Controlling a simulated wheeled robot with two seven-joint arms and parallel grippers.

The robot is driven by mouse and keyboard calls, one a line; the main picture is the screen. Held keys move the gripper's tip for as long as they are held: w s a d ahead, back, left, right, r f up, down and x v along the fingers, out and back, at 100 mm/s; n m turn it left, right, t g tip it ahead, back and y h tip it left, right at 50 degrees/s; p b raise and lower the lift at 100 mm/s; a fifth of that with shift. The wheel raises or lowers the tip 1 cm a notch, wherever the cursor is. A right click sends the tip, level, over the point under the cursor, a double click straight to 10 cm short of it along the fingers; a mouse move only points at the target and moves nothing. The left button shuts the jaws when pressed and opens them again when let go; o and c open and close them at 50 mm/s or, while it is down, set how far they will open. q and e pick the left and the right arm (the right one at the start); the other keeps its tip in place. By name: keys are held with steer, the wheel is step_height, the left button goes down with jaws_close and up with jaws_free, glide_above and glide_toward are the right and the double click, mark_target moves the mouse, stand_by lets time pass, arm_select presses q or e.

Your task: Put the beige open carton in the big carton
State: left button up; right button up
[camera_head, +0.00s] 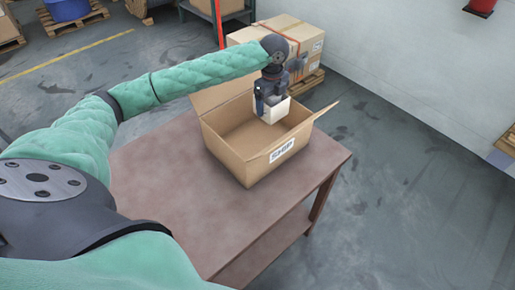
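The big carton (240,158) stands open on the brown table, its flaps spread and a printed label on its front side. My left gripper (272,97) points down over the right part of the big carton's opening. It is shut on the small beige open carton (277,111), which hangs below the gripper at the mouth of the big carton. I cannot tell how deep the beige carton reaches inside. The gripper hides its upper part. My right gripper is out of view.
The brown table (165,185) is clear to the left and in front of the big carton. Behind it, a closed taped carton (303,42) rests on a pallet. The grey floor at right is free.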

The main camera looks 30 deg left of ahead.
arm_select(q)
steer(key=shift+f+b, duration=0.55)
steer(key=shift+f, duration=0.3)
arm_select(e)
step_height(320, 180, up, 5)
arm_select(q)
steer(key=shift+f, duration=0.2)
steer(key=p, duration=0.2)
glide_above(269, 136)
step_height(269, 136, down, 6)
steer(key=shift+r, duration=0.1)
steer(key=shift+f+p, duration=0.4)
steer(key=shift+f, duration=1.5)
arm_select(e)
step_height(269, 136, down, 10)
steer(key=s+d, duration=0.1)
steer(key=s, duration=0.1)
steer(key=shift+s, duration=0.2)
arm_select(q)
steer(key=shift+f, duration=0.1)
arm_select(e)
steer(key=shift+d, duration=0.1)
arm_select(q)
steer(key=o, duration=0.9)
